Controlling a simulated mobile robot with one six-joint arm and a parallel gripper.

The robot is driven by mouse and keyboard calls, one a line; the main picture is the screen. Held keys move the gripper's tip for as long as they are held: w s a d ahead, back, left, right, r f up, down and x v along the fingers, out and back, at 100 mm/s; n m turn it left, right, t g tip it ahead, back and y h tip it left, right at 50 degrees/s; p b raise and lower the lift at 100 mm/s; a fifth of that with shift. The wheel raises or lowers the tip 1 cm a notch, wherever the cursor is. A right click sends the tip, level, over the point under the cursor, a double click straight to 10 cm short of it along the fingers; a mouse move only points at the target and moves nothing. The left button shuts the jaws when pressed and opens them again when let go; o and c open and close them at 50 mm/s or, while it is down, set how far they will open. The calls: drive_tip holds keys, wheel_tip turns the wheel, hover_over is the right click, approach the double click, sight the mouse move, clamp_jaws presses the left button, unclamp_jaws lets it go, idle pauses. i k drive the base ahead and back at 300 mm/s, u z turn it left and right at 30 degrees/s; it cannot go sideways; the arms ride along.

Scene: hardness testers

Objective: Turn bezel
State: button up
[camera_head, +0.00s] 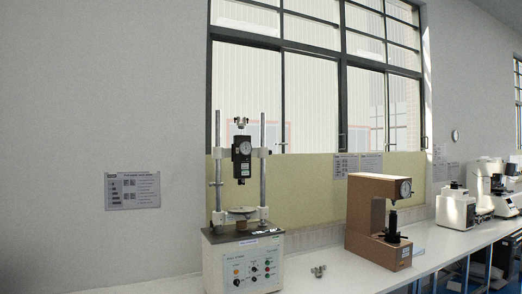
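A brown box-shaped hardness tester (365,210) stands on the white bench, right of centre. It carries a round, pale dial (405,188) at the upper front, facing right; its bezel is too small to make out clearly. Below the dial are a dark spindle and a dark round anvil (393,238). My gripper is not in view.
A few small metal pieces (318,271) lie on the white bench (335,280) between the two machines. White instruments (456,208) stand further along on the right. A window and a low yellowish panel (305,190) are behind. A small flat item (418,251) lies beside the brown tester.

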sight(243, 149)
drive_tip(key=z, duration=1.1)
drive_tip(key=k, duration=0.15)
drive_tip(key=u, duration=2.15)
drive_tip(key=i, duration=0.95)
drive_tip(key=u, duration=0.05)
